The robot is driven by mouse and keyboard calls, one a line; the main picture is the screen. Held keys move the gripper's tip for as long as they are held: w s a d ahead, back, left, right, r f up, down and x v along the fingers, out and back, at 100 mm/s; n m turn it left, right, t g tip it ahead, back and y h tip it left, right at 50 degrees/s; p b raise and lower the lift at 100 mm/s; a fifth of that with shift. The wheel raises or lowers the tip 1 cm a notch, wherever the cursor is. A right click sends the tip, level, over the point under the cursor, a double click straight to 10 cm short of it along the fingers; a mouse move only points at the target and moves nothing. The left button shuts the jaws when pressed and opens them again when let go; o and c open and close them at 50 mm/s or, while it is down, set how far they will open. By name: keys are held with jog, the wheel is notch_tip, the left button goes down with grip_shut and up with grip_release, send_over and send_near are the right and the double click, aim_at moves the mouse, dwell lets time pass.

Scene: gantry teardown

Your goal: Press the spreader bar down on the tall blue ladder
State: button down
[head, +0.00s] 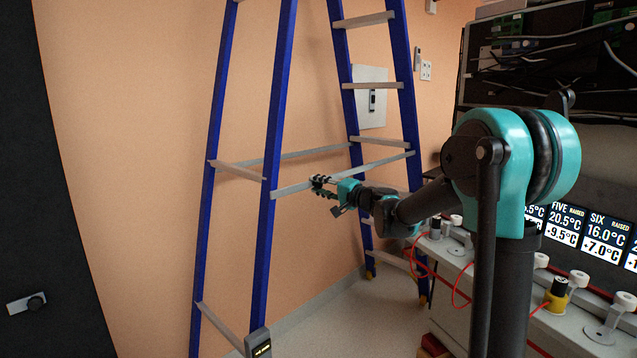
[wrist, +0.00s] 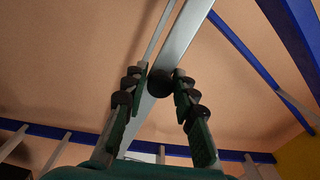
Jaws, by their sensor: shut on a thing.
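The tall blue ladder (head: 282,80) stands with its legs spread, with grey rungs. A thin grey spreader bar (head: 375,163) runs between its front and rear legs on the near side. A second, similar bar (head: 305,154) runs on the far side. My gripper (head: 319,183) is at the near bar, left of its middle, and shut on it. In the wrist view the bar (wrist: 180,40) passes between the two fingers (wrist: 159,75). A round black part (wrist: 159,83) sits between the fingertips. The exact finger contact is partly hidden.
A bench (head: 455,262) with clamps, red cables and temperature displays stands at the right. An open rack with cables (head: 550,50) is above it. A wall plate (head: 371,97) shows behind the ladder. The floor (head: 350,320) is clear between the ladder and the bench.

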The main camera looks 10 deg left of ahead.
jog(key=shift+s+f, duration=0.1)
jog(key=shift+f, duration=0.1)
jog(key=c, duration=1.3)
grip_release()
jog(key=v, duration=1.2)
jog(key=s+d+f+n+g+h, duration=0.1)
jog(key=s+f+n+g+h, duration=0.2)
jog(key=s+f, duration=0.75)
jog(key=s+d+f+n+g+h, duration=0.1)
jog(key=s+d+f+g+h, duration=0.2)
jog(key=s+d+f+h, duration=0.8)
jog(key=s+d+f, duration=0.7)
jog(key=s+f, duration=0.2)
jog(key=f, duration=0.2)
jog(key=shift+s+n+g, duration=0.3)
jog(key=shift+n+g, duration=0.1)
